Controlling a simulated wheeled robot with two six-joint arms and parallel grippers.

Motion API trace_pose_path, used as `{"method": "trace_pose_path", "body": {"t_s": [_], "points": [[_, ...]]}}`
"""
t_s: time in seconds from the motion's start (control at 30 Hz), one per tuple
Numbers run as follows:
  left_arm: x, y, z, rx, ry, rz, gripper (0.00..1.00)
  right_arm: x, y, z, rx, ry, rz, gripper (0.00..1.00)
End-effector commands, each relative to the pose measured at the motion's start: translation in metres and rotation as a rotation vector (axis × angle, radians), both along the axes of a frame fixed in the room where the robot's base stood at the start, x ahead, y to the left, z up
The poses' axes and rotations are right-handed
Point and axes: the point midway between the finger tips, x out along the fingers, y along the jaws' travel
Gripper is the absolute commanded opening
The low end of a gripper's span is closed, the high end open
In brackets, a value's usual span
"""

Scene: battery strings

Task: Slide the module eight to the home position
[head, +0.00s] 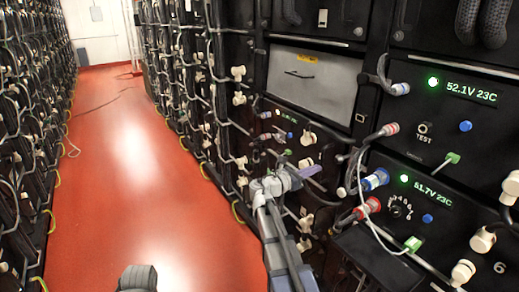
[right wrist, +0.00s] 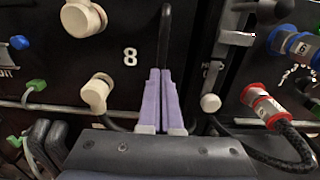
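Module eight has a black front panel marked "8" (right wrist: 130,57) in the right wrist view, with cream knobs to the left of a thin upright black handle (right wrist: 165,35). My right gripper (right wrist: 161,72), with purple fingers, is at this handle. The fingers lie close together with the bar running down between them, so they look shut on it. In the head view my right gripper (head: 312,170) reaches the lower middle of the rack, and it hides part of the front there. How far the module sits in its bay cannot be told.
Module six (head: 451,225) reads 51.7V 23C at the right, under a module reading 52.1V 23C (head: 471,91). Red connectors (right wrist: 260,104), a blue connector (right wrist: 292,42) and cables hang close right of my gripper. The red aisle floor (head: 150,180) is open at the left.

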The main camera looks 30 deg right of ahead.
Motion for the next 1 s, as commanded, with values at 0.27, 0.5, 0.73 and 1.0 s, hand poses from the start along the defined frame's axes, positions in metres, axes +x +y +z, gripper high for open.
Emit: {"method": "trace_pose_path", "body": {"t_s": [0.27,0.5,0.73,1.0], "points": [[0.000,0.000,0.000,0.000,0.000,0.000,0.44,-0.002,0.013,0.000,0.000,0.000,-0.001,0.00],[0.000,0.000,0.000,0.000,0.000,0.000,0.44,-0.003,0.037,0.000,0.000,0.000,0.000,0.00],[0.000,0.000,0.000,0.000,0.000,0.000,0.44,-0.005,0.059,0.000,0.000,0.000,0.001,0.00],[0.000,0.000,0.000,0.000,0.000,0.000,0.44,-0.006,0.078,0.000,0.000,0.000,0.000,0.00]]}}
